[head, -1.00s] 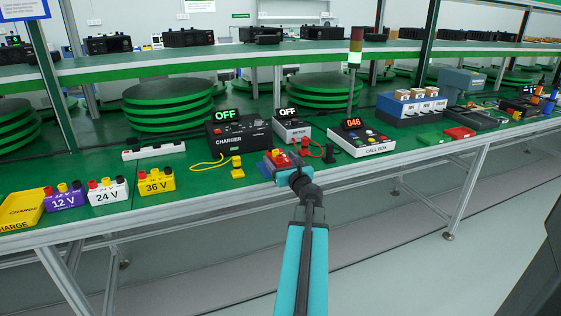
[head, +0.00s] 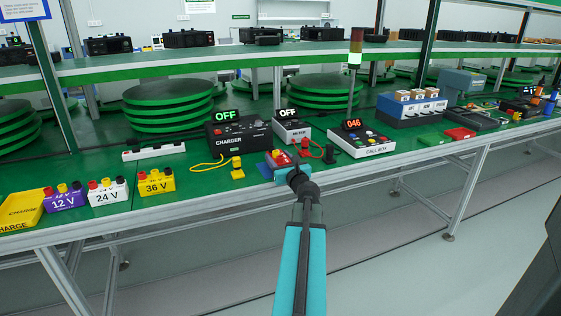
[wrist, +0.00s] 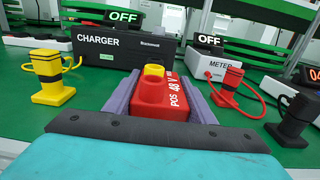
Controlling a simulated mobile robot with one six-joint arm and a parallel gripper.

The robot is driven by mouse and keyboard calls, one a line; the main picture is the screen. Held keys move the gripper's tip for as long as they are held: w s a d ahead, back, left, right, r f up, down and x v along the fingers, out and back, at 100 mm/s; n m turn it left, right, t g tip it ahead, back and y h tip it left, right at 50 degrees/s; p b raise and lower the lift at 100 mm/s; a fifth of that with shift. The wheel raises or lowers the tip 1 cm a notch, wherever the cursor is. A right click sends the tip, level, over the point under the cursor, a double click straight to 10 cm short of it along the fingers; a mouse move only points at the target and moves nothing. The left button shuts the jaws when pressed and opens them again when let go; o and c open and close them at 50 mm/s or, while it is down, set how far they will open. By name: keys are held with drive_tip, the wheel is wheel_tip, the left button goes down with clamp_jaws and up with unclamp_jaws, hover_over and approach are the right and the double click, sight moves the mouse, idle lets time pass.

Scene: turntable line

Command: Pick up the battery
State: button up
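The red 48 V battery (wrist: 163,103) stands on the green bench directly in front of my gripper. It has a red and a yellow cap on top, and its label reads POS 48 V. It also shows in the head view (head: 279,158), partly behind my gripper (head: 271,166). In the wrist view, the grey-purple fingers of my gripper (wrist: 160,88) lie on both sides of the battery. I see no clear gap, but whether they press on it cannot be told. The battery's lower part is hidden.
The charger (head: 238,132) and meter (head: 291,127) behind both read OFF. A yellow plug (wrist: 50,75) stands left, red (wrist: 229,83) and black (wrist: 294,118) plugs right. The call box (head: 361,138) is further right. Purple 12 V (head: 65,196), white 24 V (head: 108,192) and yellow 36 V (head: 156,182) batteries stand left.

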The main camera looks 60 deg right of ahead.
drive_tip(key=c, duration=1)
drive_tip(key=shift+r, duration=0.2)
drive_tip(key=shift+r+p, duration=0.7)
drive_tip(key=shift+r, duration=0.8)
drive_tip(key=shift+s+a+r, duration=0.1)
drive_tip(key=shift+s+r, duration=0.1)
drive_tip(key=shift+s, duration=0.05)
drive_tip(key=s+a, duration=0.1)
drive_tip(key=s, duration=0.2)
drive_tip(key=s+a+b, duration=0.1)
drive_tip(key=s, duration=0.2)
drive_tip(key=s+a, duration=0.1)
drive_tip(key=s, duration=0.2)
drive_tip(key=shift+s+a+r+b, duration=0.15)
drive_tip(key=shift+a+r+b, duration=0.15)
drive_tip(key=shift+a, duration=0.1)
drive_tip(key=s+b, duration=0.1)
drive_tip(key=b, duration=0.6)
drive_tip(key=shift+s+a+r+b, duration=0.1)
drive_tip(key=shift+s+a+b, duration=0.25)
drive_tip(key=shift+s, duration=0.05)
drive_tip(key=shift+s+b, duration=0.1)
drive_tip(key=shift+b, duration=0.3)
